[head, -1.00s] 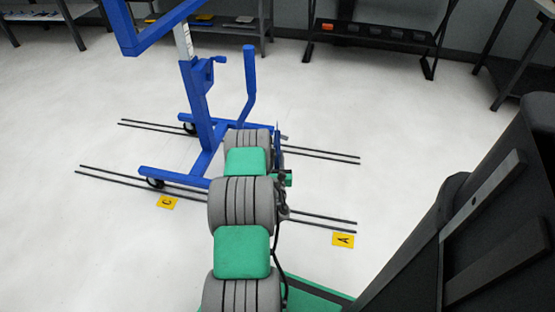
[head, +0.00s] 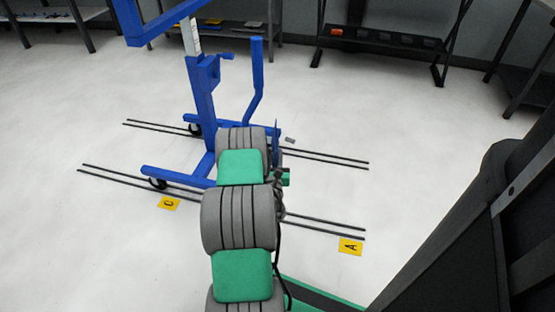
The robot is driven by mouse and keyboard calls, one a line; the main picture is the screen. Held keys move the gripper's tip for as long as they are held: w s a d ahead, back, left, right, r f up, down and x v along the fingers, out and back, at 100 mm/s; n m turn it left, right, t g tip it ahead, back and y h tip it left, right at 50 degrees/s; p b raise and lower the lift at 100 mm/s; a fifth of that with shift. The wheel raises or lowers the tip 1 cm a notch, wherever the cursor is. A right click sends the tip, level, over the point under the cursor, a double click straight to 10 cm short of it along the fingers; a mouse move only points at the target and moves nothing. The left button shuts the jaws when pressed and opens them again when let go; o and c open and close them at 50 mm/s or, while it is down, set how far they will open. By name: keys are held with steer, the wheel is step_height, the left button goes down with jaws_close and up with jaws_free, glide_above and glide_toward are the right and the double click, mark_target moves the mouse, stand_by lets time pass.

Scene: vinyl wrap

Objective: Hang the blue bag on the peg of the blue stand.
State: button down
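The blue stand (head: 203,105) is upright on wheels at the upper left centre of the head view, with a tall column, low legs and a bent blue bar (head: 257,80) rising on its right side. Its top runs out of the picture, and I cannot make out a peg. No blue bag can be made out. My grey and green arm reaches forward towards the stand's base and covers part of it. My gripper is hidden beyond the arm's far end, so its fingers and anything in them do not show.
Dark rails (head: 318,229) lie on the pale floor around the stand, with yellow markers C (head: 169,203) and A (head: 350,246). A black rack (head: 385,40) and shelves line the back. A dark structure fills the lower right.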

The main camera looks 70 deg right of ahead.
steer(key=w+a+b, duration=0.1)
steer(key=w+b, duration=0.4)
steer(key=w, duration=0.1)
steer(key=shift+w, duration=0.15)
stand_by(0.7)
steer(key=shift+a, duration=0.2)
stand_by(0.7)
steer(key=shift+f+b, duration=0.35)
steer(key=shift+f, duration=0.4)
stand_by(0.3)
steer(key=c, duration=1.2)
jaws_free()
steer(key=shift+o, duration=0.2)
steer(key=shift+a+f, duration=0.1)
